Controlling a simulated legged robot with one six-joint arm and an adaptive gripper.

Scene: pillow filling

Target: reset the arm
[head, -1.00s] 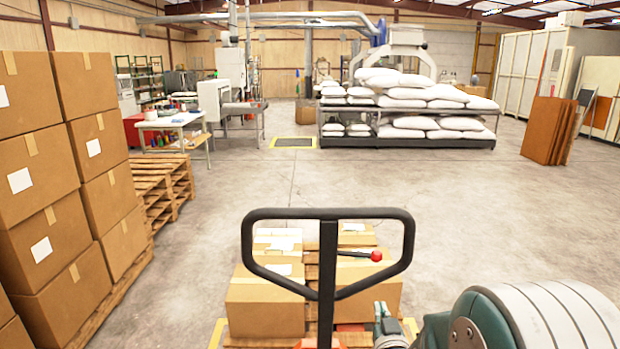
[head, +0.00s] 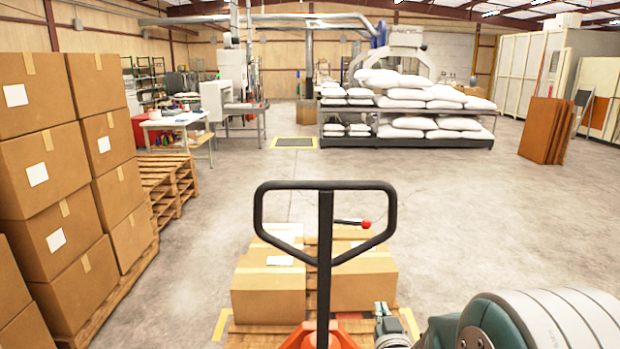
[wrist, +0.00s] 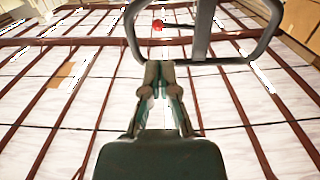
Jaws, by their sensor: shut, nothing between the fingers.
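My gripper (wrist: 158,72) shows in the wrist view, shut and empty, its fingers together and pointing up toward the ceiling. The black handle loop of a pallet jack (head: 326,240) stands upright in the middle of the head view. It also shows at the top of the wrist view (wrist: 200,58), beyond my fingertips; I cannot tell the gap between them.
Cartons (head: 268,290) lie on a pallet around the orange jack base. Tall stacks of cartons (head: 50,180) stand on the left. A rack of white pillows (head: 405,142) and a work table (head: 172,122) stand farther back.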

